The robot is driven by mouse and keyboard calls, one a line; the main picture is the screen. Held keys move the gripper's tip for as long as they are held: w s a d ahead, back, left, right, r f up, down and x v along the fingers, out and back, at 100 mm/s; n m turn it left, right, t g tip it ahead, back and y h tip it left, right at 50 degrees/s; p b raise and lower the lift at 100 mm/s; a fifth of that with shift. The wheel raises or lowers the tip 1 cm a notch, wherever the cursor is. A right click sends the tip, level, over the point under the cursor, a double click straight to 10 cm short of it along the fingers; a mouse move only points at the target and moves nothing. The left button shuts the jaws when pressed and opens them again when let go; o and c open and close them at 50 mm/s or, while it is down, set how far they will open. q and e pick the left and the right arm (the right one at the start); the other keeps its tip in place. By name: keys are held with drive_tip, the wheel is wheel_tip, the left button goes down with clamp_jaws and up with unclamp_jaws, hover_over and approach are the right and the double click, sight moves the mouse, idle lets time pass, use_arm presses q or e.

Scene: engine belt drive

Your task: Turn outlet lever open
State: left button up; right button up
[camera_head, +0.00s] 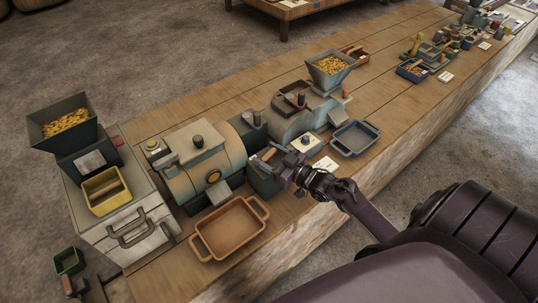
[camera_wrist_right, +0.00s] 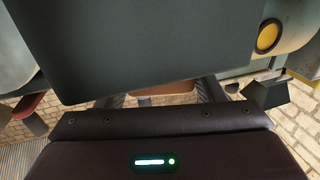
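My right gripper (camera_head: 278,160) reaches in from the lower right to the dark grey box beside the beige drum machine (camera_head: 212,150). A short orange-brown handle (camera_head: 268,154), which looks like the outlet lever, shows at its fingertips. In the right wrist view the two fingers (camera_wrist_right: 162,92) stand wide apart. A brown piece shows between them, partly hidden by the dark grey box (camera_wrist_right: 160,45); I cannot tell whether it is the handle or whether a finger touches it. My left gripper is not in view.
An orange-brown tray (camera_head: 230,228) sits in front of the drum's spout. A blue-grey tray (camera_head: 355,138) lies right of my gripper. Hoppers with yellow pieces stand at left (camera_head: 66,122) and upper right (camera_head: 331,65). A yellow bin (camera_head: 106,190) sits on the left cabinet.

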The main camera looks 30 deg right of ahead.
drive_tip(key=c, duration=0.5)
drive_tip(key=shift+a+r+m+t+h+p, duration=0.1)
drive_tip(key=shift+r+m+t+h+p, duration=0.15)
drive_tip(key=shift+m+h+p, duration=0.5)
drive_tip(key=shift+f+m+h+p, duration=0.1)
drive_tip(key=shift+m+h+p, duration=0.25)
drive_tip(key=shift+h, duration=0.4)
drive_tip(key=shift+f+m+t+h, duration=0.15)
drive_tip(key=shift+m+t+h, duration=0.2)
drive_tip(key=shift+h, duration=0.45)
drive_tip(key=o, duration=0.9)
